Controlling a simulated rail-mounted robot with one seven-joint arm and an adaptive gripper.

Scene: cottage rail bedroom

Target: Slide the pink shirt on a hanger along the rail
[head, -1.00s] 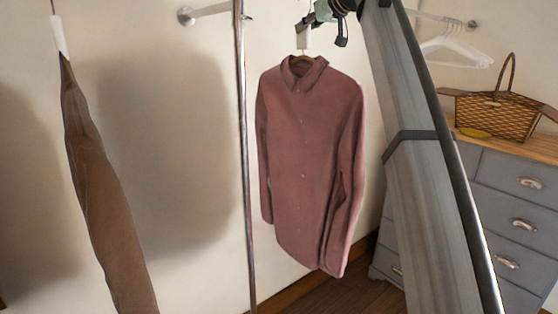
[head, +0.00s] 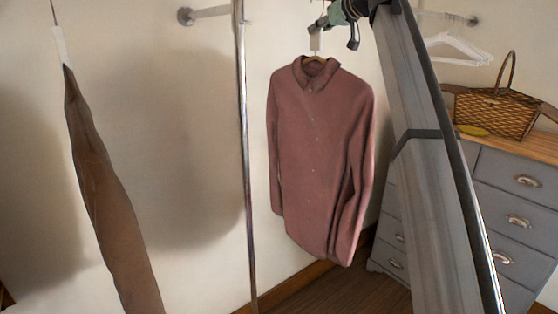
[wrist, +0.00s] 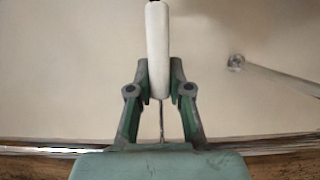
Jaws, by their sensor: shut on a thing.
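The pink shirt (head: 318,165) hangs upright in the head view, between a metal pole and my arm. Its hanger shows as a small brown piece at the collar, with a white block (head: 316,39) above it. My gripper (head: 322,24) is at the top of this block, at the upper edge of the view. In the wrist view, my gripper (wrist: 158,78) has its two green-grey fingers shut on the white block (wrist: 158,35), one on each side. The shirt does not show in the wrist view. A metal rail (wrist: 40,151) crosses the bottom of that view, partly hidden by my gripper's body.
A brown garment (head: 108,190) hangs at the left. A metal pole (head: 245,160) stands between it and the shirt. A wall bracket (head: 186,16) is at the upper left. White hangers (head: 460,48) hang at the right above a grey dresser (head: 510,190) with a wicker basket (head: 497,110).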

